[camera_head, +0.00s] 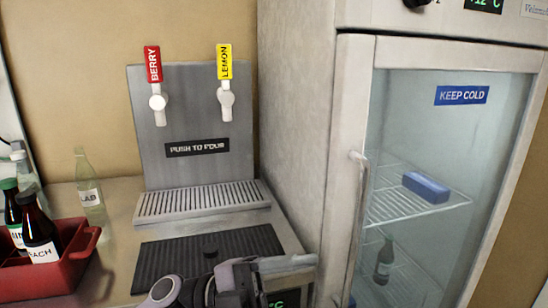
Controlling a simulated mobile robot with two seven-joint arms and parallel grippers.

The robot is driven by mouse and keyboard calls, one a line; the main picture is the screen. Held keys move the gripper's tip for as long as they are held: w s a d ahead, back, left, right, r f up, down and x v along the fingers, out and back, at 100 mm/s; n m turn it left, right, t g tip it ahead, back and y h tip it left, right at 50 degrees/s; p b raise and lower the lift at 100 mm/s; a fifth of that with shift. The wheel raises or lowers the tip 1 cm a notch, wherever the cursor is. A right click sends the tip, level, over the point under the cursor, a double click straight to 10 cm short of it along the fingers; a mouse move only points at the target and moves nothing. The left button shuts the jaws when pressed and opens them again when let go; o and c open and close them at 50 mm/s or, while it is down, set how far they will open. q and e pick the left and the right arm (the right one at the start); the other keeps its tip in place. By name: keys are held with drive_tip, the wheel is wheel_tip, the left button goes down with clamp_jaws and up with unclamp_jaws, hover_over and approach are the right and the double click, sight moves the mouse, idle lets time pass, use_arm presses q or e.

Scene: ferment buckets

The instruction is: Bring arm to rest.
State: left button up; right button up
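Part of my arm shows at the bottom edge, low in front of the dispenser. It seems to be my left arm, with a grey round joint on the left, a dark gripper body (238,284) and a pale grey bar reaching right. The fingertips are not clear, so I cannot tell whether this gripper is open or shut. No held thing is visible. My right gripper is not in view.
A drink dispenser (190,120) with red BERRY and yellow LEMON handles stands behind a black mat (165,257). A red crate (75,265) with bottles and a clear bottle (90,190) are left. A closed glass-door fridge (300,110) stands right.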

use_arm(q)
drive_tip(key=w+a+f+n+t+y+p, duration=0.1)
drive_tip(key=w+a+f+n+t+y, duration=0.35)
drive_tip(key=n+t, duration=0.65)
drive_tip(key=w+a+f+n+t+y+p, duration=0.1)
drive_tip(key=a+f+n+t+y, duration=0.4)
drive_tip(key=a+f+n+t, duration=0.45)
drive_tip(key=s+a+f+n+g+y+p, duration=0.1)
drive_tip(key=s+a+f+n+g+y, duration=0.2)
drive_tip(key=s+f, duration=0.4)
drive_tip(key=s+a+f+n+g+y, duration=0.3)
drive_tip(key=s+a+f+n+y, duration=0.2)
drive_tip(key=s+f, duration=0.3)
wheel_tip(320, 180, down, 3)
drive_tip(key=shift+a+f+n+g+y+p, duration=0.2)
drive_tip(key=shift+a+n+g+y+p, duration=0.2)
drive_tip(key=shift+a+y, duration=0.45)
